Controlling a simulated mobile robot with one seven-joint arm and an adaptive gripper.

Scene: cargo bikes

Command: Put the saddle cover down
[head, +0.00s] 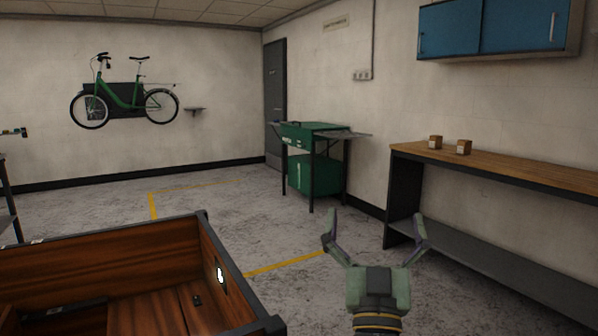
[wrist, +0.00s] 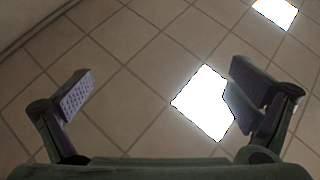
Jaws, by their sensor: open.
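My gripper (head: 374,214) is open and empty, with its fingers pointing up and spread wide, right of centre in the head view. In the wrist view the open gripper (wrist: 160,78) has nothing between its fingers; behind it are ceiling tiles and bright light panels. I cannot make out a saddle cover in either view. A green bike (head: 122,95) with a dark saddle hangs on the far wall, well away from my gripper.
A wooden cargo box (head: 110,252) with dark edges stands close at lower left. A green tool cart (head: 314,175) stands by the door (head: 275,95). A workbench (head: 510,168) at right carries two small brown boxes (head: 464,147), under a blue cabinet (head: 490,30). The middle floor is clear.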

